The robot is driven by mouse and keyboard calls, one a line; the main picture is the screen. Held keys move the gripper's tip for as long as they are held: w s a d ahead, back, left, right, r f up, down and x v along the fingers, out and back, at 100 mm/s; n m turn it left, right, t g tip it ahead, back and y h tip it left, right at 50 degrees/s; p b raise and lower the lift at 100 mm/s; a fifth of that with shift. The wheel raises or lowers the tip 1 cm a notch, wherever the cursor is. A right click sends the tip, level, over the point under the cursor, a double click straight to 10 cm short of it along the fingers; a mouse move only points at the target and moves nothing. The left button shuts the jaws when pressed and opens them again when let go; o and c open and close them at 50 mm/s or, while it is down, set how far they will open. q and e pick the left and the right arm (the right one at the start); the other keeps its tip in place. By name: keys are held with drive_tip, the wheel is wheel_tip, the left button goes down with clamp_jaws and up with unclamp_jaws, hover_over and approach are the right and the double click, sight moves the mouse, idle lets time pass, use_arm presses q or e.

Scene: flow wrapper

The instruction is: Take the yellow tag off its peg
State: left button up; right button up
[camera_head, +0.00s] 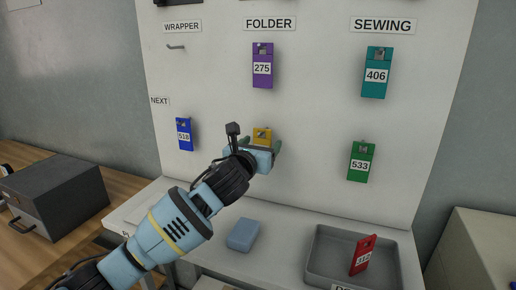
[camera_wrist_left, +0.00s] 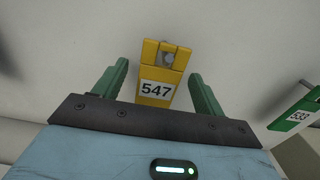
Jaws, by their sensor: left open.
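The yellow tag (camera_head: 262,133) hangs on its peg in the lower middle of the white board, mostly hidden behind my left gripper in the head view. In the left wrist view the yellow tag (camera_wrist_left: 159,75) shows the number 547, and the peg end (camera_wrist_left: 168,58) pokes through near its top. My left gripper (camera_head: 263,146) is open. In the left wrist view its green fingers (camera_wrist_left: 158,88) stand on either side of the tag, with a gap on both sides. My right gripper is not in view.
The green tag 533 (camera_head: 361,162) hangs to the right and the blue tag 518 (camera_head: 184,134) to the left. Purple (camera_head: 262,66) and teal (camera_head: 376,73) tags hang above. Below are a blue block (camera_head: 243,235) and a grey tray (camera_head: 325,254) holding a red tag (camera_head: 362,256).

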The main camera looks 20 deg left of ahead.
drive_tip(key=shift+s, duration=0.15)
use_arm(q)
drive_tip(key=shift+c, duration=0.8)
drive_tip(key=c, duration=0.9)
drive_tip(key=shift+r+p, duration=0.5)
drive_tip(key=shift+p, duration=0.2)
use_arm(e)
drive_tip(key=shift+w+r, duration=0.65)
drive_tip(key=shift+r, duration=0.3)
use_arm(q)
drive_tip(key=shift+s, duration=0.1)
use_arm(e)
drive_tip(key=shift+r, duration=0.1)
use_arm(q)
drive_tip(key=s+p, duration=0.4)
drive_tip(key=s, duration=0.4)
drive_tip(key=shift+s+a+p, duration=0.15)
drive_tip(key=shift+s+p, duration=0.25)
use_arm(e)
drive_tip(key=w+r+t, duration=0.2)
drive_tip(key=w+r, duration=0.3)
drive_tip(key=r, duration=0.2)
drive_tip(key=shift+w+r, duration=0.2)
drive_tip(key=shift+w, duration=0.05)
